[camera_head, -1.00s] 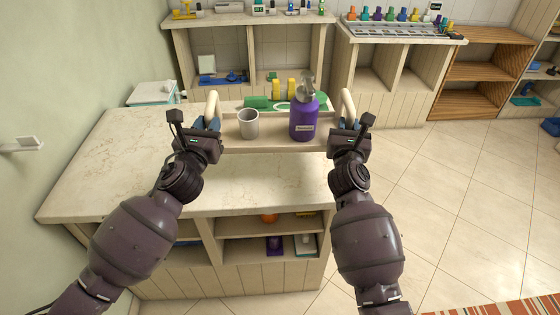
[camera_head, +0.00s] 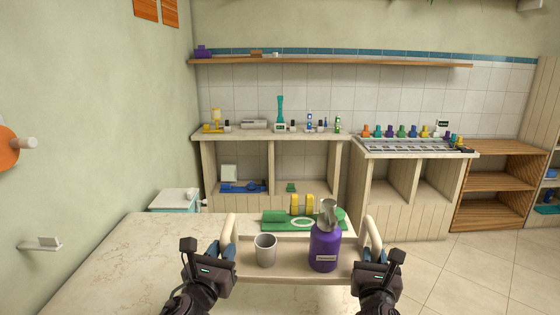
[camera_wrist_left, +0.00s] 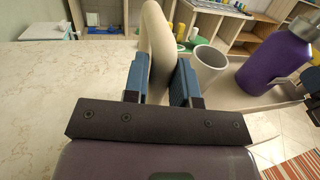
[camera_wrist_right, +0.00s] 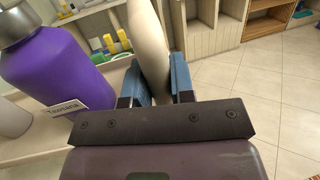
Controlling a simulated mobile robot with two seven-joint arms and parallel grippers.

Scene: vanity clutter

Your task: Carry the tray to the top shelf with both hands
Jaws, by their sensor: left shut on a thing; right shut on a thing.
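The pale wooden tray (camera_head: 292,260) is level in the head view, apparently above the counter. It carries a grey-white cup (camera_head: 265,252) at left and a purple labelled bottle (camera_head: 324,248) with a grey top at right, both upright. My left gripper (camera_head: 228,252) is shut on the left cream handle (camera_head: 229,229); this handle also stands between the fingers in the left wrist view (camera_wrist_left: 158,45). My right gripper (camera_head: 370,256) is shut on the right handle (camera_head: 374,234), also seen in the right wrist view (camera_wrist_right: 148,40). A long wooden shelf (camera_head: 350,63) is high on the back wall.
The wall shelf holds a purple item (camera_head: 203,51) at its left end; most of it is bare. Green and yellow items (camera_head: 303,218) stand behind the tray. A cluttered back cabinet (camera_head: 265,134) is below the shelf. The marble counter (camera_head: 130,250) is clear at left.

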